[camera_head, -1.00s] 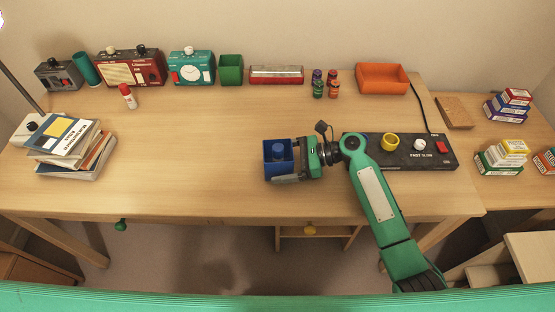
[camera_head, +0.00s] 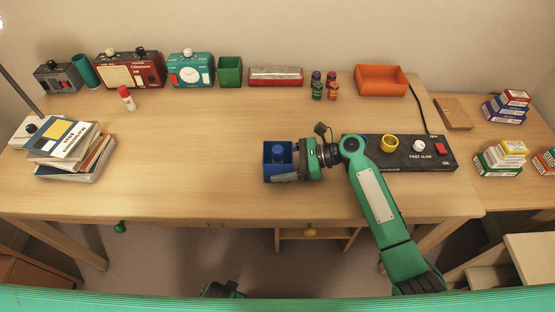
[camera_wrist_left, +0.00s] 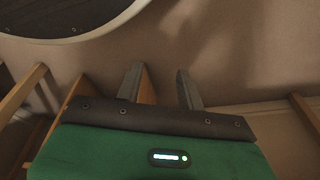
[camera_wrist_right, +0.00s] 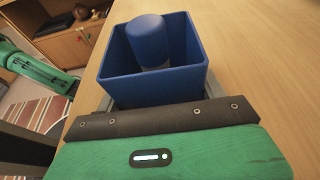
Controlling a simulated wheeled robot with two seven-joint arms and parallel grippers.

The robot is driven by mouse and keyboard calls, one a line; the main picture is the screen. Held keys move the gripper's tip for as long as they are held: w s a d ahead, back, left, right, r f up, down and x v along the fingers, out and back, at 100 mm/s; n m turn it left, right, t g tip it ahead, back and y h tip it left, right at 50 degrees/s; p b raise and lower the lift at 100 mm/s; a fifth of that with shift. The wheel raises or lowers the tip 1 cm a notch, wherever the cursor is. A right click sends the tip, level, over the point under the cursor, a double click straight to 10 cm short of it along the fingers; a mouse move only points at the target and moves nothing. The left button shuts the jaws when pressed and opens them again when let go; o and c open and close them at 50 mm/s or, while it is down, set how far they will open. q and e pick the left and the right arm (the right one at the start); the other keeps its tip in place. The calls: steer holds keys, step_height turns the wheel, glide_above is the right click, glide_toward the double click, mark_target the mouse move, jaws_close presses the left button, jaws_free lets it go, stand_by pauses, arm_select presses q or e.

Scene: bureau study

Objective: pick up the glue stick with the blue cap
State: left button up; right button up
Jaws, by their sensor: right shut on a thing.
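The glue stick with the blue cap (camera_head: 278,153) stands in a small open blue box (camera_head: 269,172) near the middle of the desk. In the right wrist view its blue cap (camera_wrist_right: 147,42) rises above the rim, with a bit of pale body below; its lower end is hidden by the box wall (camera_wrist_right: 155,88). My right gripper (camera_head: 283,164) comes from the right and is shut on the box, one finger along its near side, not on the glue stick. My left gripper (camera_wrist_left: 160,88) is open and empty, with floor and furniture behind it.
A white glue stick with a red cap (camera_head: 126,98) stands at the back left. Books (camera_head: 65,150) lie at left. A black control panel (camera_head: 425,152) sits under my right forearm. The centre-left desk is clear.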

arm_select(q)
steer(key=w+d+r+m+t, duration=0.1)
steer(key=w+d+r+m, duration=0.25)
steer(key=d+r, duration=0.5)
steer(key=w+d+r+m+t, duration=0.15)
steer(key=w+d+r, duration=0.25)
steer(key=d+r, duration=0.4)
steer(key=s+d+r+m+t+h, duration=0.1)
steer(key=s+d+r+m, duration=0.2)
steer(key=d+r, duration=0.35)
steer(key=s+d+r+m+t, duration=0.2)
steer(key=d+r, duration=0.1)
steer(key=r, duration=0.6)
step_height(320, 180, up, 6)
steer(key=w+a+r+m+t, duration=0.1)
steer(key=w+a+m+t, duration=0.15)
steer(key=m, duration=0.45)
steer(key=m+t+y, duration=0.3)
steer(key=m+y, duration=0.1)
steer(key=m, duration=0.8)
glide_toward(279, 155)
steer(key=s+r, duration=0.1)
steer(key=s, duration=0.1)
steer(key=x, duration=1.1)
steer(key=shift+w+d+f, duration=0.15)
steer(key=shift+w, duration=0.15)
steer(key=c, duration=0.7)
